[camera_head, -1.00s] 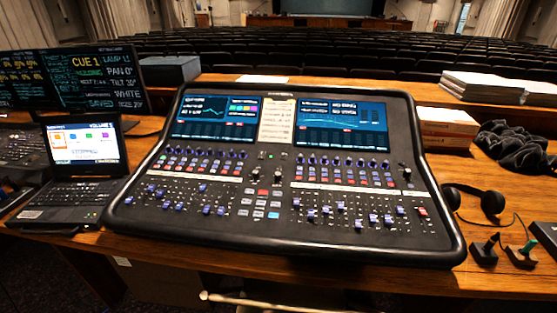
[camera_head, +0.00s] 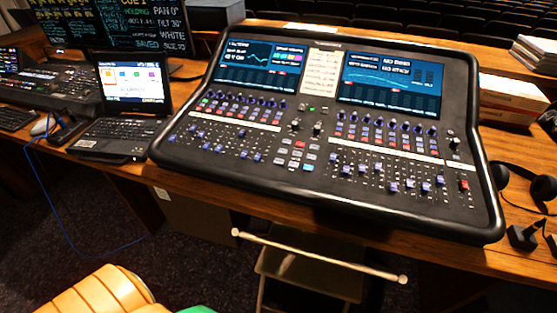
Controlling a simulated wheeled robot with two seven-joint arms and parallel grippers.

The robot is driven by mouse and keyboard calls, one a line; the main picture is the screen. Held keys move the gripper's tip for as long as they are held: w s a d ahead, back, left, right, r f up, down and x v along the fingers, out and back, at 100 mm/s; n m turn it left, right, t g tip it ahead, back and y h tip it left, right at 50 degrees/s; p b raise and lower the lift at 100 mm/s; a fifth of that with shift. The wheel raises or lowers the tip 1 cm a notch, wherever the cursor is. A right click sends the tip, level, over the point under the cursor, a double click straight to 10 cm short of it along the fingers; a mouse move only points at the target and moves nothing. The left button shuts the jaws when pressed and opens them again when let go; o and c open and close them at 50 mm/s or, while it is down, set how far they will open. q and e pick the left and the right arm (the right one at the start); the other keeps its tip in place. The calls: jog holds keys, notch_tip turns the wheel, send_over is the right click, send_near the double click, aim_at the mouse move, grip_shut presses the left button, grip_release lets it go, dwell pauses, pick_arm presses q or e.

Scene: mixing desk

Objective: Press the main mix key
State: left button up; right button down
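The mixing desk (camera_head: 470,205) is a black console on the wooden table, with two lit screens, rows of coloured buttons and several blue faders. A small block of keys (camera_head: 296,155) sits in its centre, with white, red and cyan caps. The key labels are too small to read, so I cannot tell which is the main mix key. A red key or fader cap (camera_head: 463,185) stands at the right end of the fader row. Neither gripper shows in the view, and nothing touches the console.
An open laptop (camera_head: 133,85) stands left of the console. Headphones (camera_head: 541,187) and stacked boxes (camera_head: 508,95) are at the right. A chair with a pale bar (camera_head: 320,257) stands below the table's front edge. An orange ribbed shape (camera_head: 100,295) fills the bottom left. A blue cable hangs at the left.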

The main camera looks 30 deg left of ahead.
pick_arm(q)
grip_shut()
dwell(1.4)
